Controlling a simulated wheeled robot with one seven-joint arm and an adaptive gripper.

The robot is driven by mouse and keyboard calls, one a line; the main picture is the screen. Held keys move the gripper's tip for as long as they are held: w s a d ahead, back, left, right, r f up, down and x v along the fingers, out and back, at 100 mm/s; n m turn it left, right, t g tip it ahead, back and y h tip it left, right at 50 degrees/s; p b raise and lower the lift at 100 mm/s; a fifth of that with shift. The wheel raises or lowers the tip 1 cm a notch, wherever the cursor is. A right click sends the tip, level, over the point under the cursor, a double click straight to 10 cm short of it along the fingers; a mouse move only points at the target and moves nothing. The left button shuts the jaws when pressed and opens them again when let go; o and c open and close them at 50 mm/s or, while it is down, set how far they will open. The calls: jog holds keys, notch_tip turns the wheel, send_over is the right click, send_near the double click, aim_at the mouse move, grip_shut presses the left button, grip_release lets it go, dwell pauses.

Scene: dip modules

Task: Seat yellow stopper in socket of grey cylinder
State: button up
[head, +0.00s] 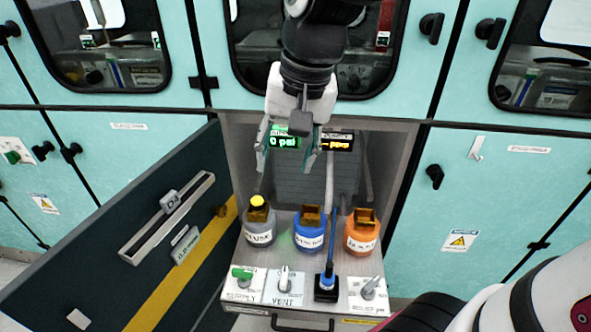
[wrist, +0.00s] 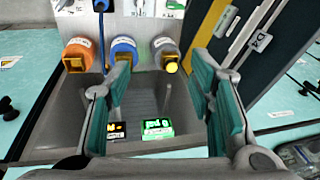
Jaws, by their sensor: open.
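The grey cylinder (head: 260,234) with a white label stands at the left of a row of three in the open bay. The socket itself is hidden. My gripper (head: 287,162) is open and empty, above and behind the row. Its fingers are spread wide apart in the wrist view (wrist: 163,80), touching neither cylinder nor stopper.
A blue cylinder (head: 310,238) and an orange cylinder (head: 361,240) with amber tops stand to the right. In front are white switch panels (head: 285,287) and a blue-handled upright lever (head: 328,272). Lit displays (head: 337,142) are behind. An open dark door (head: 130,250) bounds the left.

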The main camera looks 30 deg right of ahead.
jog(key=s+n+t+h, duration=0.1)
jog(key=s+n, duration=0.4)
jog(key=s, duration=0.7)
jog(key=shift+s+d+f+n+t, duration=0.15)
jog(key=shift+s+d+n+t, duration=0.1)
jog(key=shift+d+n+t, duration=0.15)
jog(key=shift+a, duration=0.1)
jog(key=shift+r, duration=0.25)
jog(key=shift+o, duration=0.3)
